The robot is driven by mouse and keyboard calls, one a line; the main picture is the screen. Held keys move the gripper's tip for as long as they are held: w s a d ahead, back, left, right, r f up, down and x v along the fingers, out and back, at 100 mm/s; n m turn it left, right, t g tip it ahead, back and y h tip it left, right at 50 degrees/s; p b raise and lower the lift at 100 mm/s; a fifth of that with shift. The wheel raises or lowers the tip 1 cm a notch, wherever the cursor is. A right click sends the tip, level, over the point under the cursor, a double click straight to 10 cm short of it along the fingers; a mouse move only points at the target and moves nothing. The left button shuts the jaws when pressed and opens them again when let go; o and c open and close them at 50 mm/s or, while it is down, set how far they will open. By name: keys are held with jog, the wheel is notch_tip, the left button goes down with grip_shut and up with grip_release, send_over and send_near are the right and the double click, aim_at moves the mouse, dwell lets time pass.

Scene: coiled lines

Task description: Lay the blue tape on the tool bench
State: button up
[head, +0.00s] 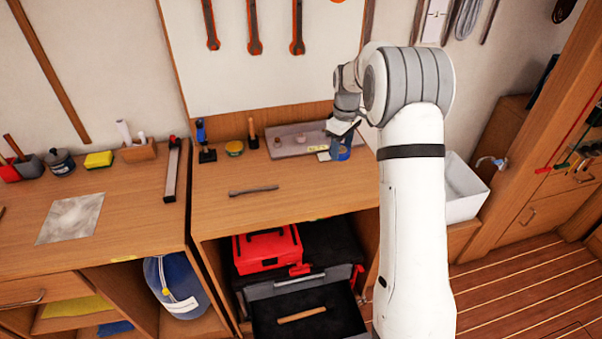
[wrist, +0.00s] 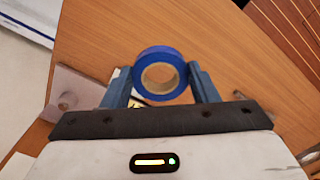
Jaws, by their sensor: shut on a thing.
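The blue tape (wrist: 140,76) is a roll with a cardboard core. In the wrist view it sits between the two blue fingers of my gripper (wrist: 161,74), which is shut on it. In the head view the blue tape (head: 343,153) shows at the back right of the wooden tool bench (head: 290,205), with my gripper (head: 336,146) around it, partly hidden by my arm. The bench top also fills much of the wrist view (wrist: 210,40). I cannot tell whether the roll touches the bench.
A grey tray (head: 290,146) with small parts lies left of the tape. A white bin (head: 462,188) stands to the right. The bench's front middle is clear.

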jog(key=p, duration=0.1)
send_over(337, 178)
notch_tip(337, 178, down, 5)
jog(key=shift+w+d+f, duration=0.15)
jog(key=shift+f, duration=0.05)
jog(key=shift+f+p, duration=0.45)
jog(key=shift+f, duration=1.5)
jog(key=shift+f, duration=0.15)
jog(key=o, duration=0.9)
jog(key=shift+o, duration=0.2)
jog(key=shift+r, duration=0.2)
